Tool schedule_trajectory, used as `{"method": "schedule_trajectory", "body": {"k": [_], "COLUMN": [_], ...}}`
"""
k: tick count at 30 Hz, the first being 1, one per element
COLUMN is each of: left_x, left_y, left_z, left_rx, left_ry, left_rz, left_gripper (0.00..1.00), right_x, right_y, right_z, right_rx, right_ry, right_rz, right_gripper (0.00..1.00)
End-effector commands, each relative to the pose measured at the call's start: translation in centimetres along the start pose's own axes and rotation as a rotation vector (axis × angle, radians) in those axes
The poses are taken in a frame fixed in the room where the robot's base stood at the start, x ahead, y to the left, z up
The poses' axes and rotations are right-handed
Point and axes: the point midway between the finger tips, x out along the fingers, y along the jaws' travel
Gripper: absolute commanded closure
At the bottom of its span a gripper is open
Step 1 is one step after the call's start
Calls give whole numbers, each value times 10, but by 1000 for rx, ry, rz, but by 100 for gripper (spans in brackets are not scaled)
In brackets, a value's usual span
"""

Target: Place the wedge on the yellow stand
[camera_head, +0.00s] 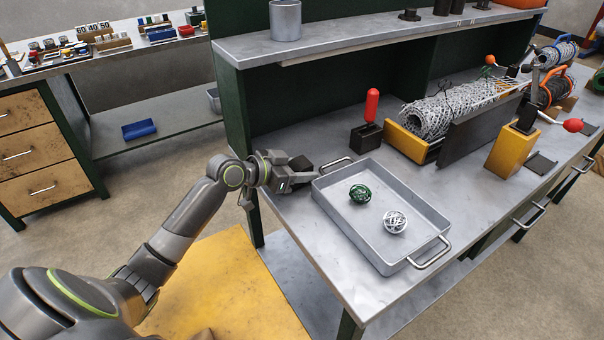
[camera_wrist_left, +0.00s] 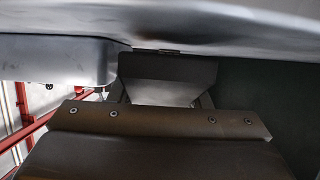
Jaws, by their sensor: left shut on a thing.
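My left gripper (camera_head: 285,180) is at the left end of the workbench, just left of the metal tray. It is shut on a dark piece (camera_head: 300,165), which looks like the wedge; its shape is partly hidden by the fingers. In the left wrist view a dark, tapered piece (camera_wrist_left: 168,72) shows beyond the broad brown-black gripper part. A yellow block (camera_head: 507,152) with a black clamp and red-knobbed lever stands at the bench's right. I cannot tell which is the stand. My right gripper is out of view.
The metal tray (camera_head: 317,190) holds a green wire ball (camera_head: 360,193) and a silver one (camera_head: 395,222). A red-handled tool in a black block (camera_head: 367,136) stands behind it. A shelf (camera_head: 350,37) overhangs the back.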

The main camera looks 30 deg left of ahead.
Motion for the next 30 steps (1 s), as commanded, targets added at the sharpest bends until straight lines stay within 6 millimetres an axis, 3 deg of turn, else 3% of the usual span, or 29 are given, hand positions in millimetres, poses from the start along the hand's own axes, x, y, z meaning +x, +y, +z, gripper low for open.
{"method": "schedule_trajectory", "body": {"k": [2,13,14,16,26,30], "left_x": [3,4,4,4,3,-10], "left_y": [0,0,0,0,0,-1], "left_z": [8,12,12,11,8,9], "left_rx": [-3,0,-1,-1,-1,2], "left_ry": [-3,-2,-3,-3,-3,-4], "left_rz": [-1,-1,-1,-1,-1,-3], "left_gripper": [84,84,55,47,47,47], "right_x": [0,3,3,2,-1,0], "right_y": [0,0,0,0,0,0], "right_z": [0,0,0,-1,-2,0], "right_rx": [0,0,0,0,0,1], "right_ry": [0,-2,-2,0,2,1], "right_rz": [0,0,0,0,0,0], "right_gripper": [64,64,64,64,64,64]}}
